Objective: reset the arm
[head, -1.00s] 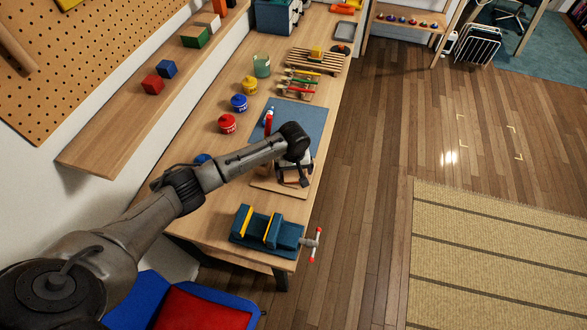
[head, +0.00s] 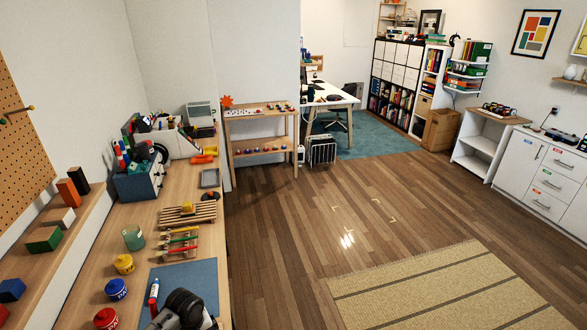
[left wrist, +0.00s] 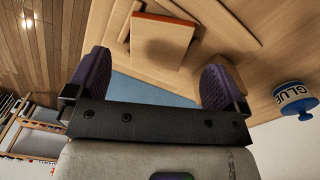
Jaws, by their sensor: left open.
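My left arm (head: 184,308) shows only at the bottom edge of the head view, over the blue mat (head: 196,277) on the workbench. Its fingertips are cut off there. In the left wrist view my left gripper (left wrist: 156,65) is open, with its two dark purple fingers wide apart and nothing between them. Beyond the fingers are a wooden piece with an orange-red edge (left wrist: 158,42) and part of the blue mat. My right gripper is not in view.
Red (head: 105,319), blue (head: 116,289) and yellow (head: 124,264) pots stand left of the mat, beside a green cup (head: 134,237). A wooden rack with coloured tools (head: 180,243) lies behind the mat.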

